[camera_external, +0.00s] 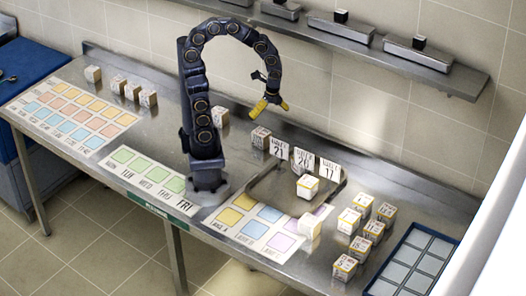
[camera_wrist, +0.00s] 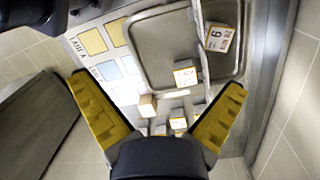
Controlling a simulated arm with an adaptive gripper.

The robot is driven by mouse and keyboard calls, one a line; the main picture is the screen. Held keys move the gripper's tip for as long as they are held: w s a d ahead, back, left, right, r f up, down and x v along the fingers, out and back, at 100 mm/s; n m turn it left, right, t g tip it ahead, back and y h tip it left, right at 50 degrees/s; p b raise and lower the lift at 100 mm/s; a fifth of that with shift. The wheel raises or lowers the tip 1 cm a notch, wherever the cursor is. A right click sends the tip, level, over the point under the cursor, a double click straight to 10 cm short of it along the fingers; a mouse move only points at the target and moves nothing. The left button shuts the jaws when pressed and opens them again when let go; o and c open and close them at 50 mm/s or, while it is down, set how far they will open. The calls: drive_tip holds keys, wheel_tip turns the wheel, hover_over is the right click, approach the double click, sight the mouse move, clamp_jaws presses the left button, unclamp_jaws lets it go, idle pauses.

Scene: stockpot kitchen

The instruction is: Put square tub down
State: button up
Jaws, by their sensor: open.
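My gripper (camera_external: 270,103) is open and empty, raised above the back of the counter. Its yellow fingers are spread wide in the wrist view (camera_wrist: 157,88), with nothing held between them. Small square tubs with white, printed labels stand about. One tub (camera_external: 307,187) is in the shallow metal tray (camera_external: 257,188). A pale tub (camera_external: 310,226) sits on the coloured mat's right part. Another tub (camera_external: 260,138) stands behind the tray. Several more tubs (camera_external: 349,220) are grouped at the right. I cannot tell which one the task means.
Upright number cards (camera_external: 303,160) stand along the tray's back edge. A coloured mat (camera_external: 247,221) lies in front of the tray. A blue compartment tray (camera_external: 413,262) is at the right end. A wall shelf (camera_external: 350,35) with metal lidded containers runs behind the arm.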

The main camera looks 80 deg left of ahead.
drive_tip(key=s+d+r+n, duration=0.1)
drive_tip(key=s+r+n, duration=0.1)
drive_tip(key=s+n, duration=0.3)
drive_tip(key=s+d+r+n+h, duration=0.1)
drive_tip(key=s+r+n, duration=0.1)
drive_tip(key=s+n, duration=0.3)
drive_tip(key=n, duration=0.3)
drive_tip(key=shift+s+d+n, duration=0.15)
drive_tip(key=shift+d+n, duration=0.15)
drive_tip(key=shift+a+f+g, duration=0.1)
drive_tip(key=shift+g, duration=0.2)
drive_tip(key=c, duration=0.3)
drive_tip(key=w+d+m, duration=0.4)
drive_tip(key=w+m, duration=0.3)
drive_tip(key=w, duration=0.5)
drive_tip(key=m+t, duration=0.2)
drive_tip(key=m, duration=1.8)
hover_over(350, 216)
drive_tip(key=f, duration=2.1)
drive_tip(key=shift+w+a, duration=0.15)
drive_tip(key=shift+a, duration=0.05)
drive_tip(key=shift+d+f, duration=0.1)
drive_tip(key=shift+f, duration=3.7)
